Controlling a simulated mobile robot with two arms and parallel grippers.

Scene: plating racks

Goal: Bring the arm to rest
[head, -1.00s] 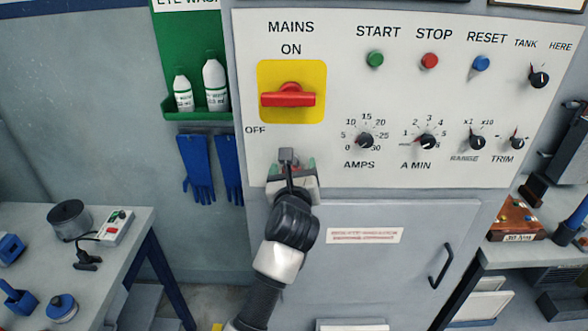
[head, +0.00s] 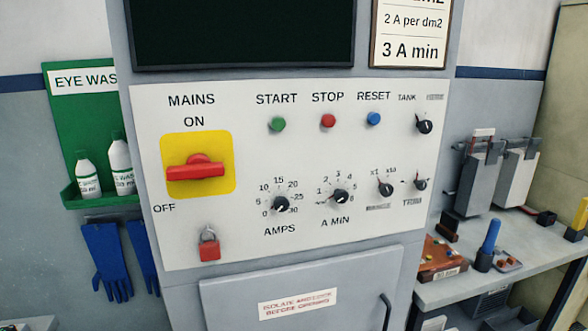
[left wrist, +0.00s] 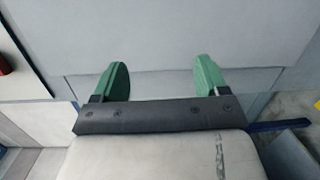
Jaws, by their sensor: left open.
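My left gripper (left wrist: 162,72) shows only in the left wrist view. Its two green fingers are apart with nothing between them. A plain grey surface lies beyond the fingers. No arm shows in the head view. A red padlock (head: 209,248) with a grey shackle hangs on the panel (head: 300,232) below the mains switch (head: 197,172). The switch's red handle lies about level on its yellow plate. My right gripper is in neither view.
Below the panel is a grey cabinet door (head: 235,300) with a dark handle (head: 386,313). Blue gloves (head: 106,262) and bottles (head: 120,165) are at the left. A bench (head: 455,290) with several items stands at the right.

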